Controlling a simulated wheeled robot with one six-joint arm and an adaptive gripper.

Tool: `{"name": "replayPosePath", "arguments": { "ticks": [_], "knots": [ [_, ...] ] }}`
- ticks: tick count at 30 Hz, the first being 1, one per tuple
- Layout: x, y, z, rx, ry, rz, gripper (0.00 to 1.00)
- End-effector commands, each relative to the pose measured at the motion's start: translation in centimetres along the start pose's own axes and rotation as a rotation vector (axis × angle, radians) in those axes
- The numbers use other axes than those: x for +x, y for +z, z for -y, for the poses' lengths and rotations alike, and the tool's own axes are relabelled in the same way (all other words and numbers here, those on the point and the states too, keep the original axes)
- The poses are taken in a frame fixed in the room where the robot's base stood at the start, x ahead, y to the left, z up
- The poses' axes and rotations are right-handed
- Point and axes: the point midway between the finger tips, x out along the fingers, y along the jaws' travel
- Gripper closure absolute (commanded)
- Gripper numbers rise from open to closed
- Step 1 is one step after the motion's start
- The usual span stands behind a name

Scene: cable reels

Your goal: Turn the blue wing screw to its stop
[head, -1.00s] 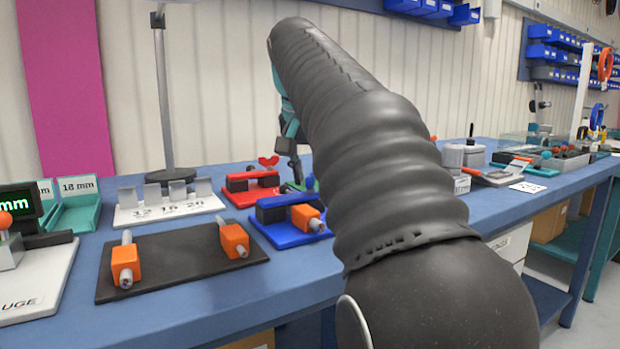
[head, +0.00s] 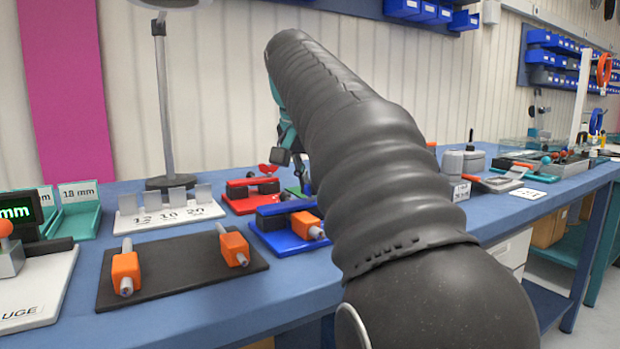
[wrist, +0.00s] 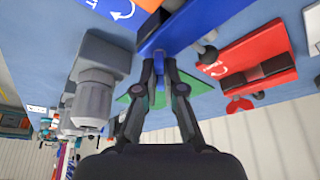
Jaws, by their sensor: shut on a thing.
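The blue fixture (head: 280,243) lies on the bench in the head view, with a dark block and an orange block (head: 308,225) on it. Its blue edge also shows in the wrist view (wrist: 205,22). My gripper (wrist: 160,56) is in the wrist view, its two fingers closed together at the blue fixture's edge. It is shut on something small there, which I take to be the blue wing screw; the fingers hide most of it. In the head view my arm covers the fingertips and the screw.
A red fixture (head: 240,206) with a red wing screw (head: 268,169) stands beside the blue one. A black mat (head: 185,284) with two orange blocks lies in front. A grey cylindrical device (wrist: 97,95) stands left of my fingers in the wrist view. A green plate (wrist: 206,104) is behind them.

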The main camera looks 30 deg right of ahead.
Motion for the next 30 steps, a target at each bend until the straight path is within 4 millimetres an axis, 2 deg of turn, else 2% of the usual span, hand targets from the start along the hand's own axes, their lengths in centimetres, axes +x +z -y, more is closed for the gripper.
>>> {"name": "replayPosePath", "arguments": {
  "ticks": [21,30],
  "knots": [
    [0.07,-0.10,0.31,0.513,0.214,0.000,1.00],
    [0.05,-0.13,0.32,0.649,0.270,0.001,1.00]
  ]
}}
